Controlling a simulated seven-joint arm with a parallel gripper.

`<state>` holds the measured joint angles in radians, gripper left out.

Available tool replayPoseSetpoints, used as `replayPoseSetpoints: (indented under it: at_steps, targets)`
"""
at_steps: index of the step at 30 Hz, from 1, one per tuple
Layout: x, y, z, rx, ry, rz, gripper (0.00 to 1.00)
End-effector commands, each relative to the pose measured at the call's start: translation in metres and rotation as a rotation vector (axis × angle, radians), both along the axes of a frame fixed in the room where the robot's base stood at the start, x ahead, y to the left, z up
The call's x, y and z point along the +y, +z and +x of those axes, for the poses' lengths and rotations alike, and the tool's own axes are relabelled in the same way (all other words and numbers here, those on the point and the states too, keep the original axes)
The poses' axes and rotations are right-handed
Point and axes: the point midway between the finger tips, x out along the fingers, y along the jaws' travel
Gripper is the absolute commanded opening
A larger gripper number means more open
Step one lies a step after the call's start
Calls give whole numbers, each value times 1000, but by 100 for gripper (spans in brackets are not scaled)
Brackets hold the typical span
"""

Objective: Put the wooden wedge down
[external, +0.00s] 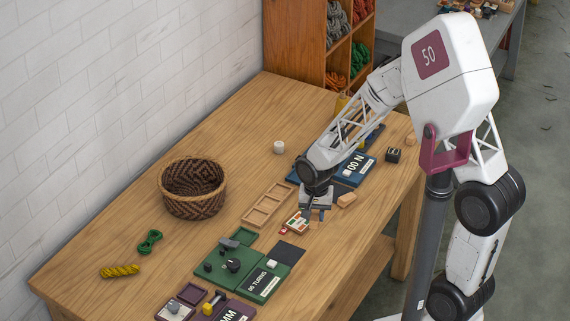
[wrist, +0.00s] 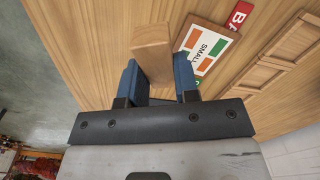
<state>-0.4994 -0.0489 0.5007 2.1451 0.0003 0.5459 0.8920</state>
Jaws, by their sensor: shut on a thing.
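The wooden wedge (wrist: 152,48) is a plain light-brown block in the wrist view, held between the two blue fingers of my gripper (wrist: 159,82). Its far end sticks out past the fingertips, over the wooden table. The wedge is mostly hidden by the fingers there. I cannot tell whether its underside touches the table. The card also shows just right of the wedge in the wrist view (wrist: 203,48).
An empty sectioned wooden tray (external: 268,204) lies left of my gripper. A small wooden block (external: 346,199) is close on its right. A dark flat square (external: 289,252) and a green board (external: 240,268) lie nearer the front. A woven basket (external: 193,206) stands further left, with bare table around it.

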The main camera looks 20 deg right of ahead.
Motion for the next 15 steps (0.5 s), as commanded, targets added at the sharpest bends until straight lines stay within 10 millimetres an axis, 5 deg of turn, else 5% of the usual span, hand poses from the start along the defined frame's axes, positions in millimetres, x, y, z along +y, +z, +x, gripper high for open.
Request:
replayPoseSetpoints:
  at_steps: [15]
  targets:
    - [28,-5,54,-1,0,1,6]
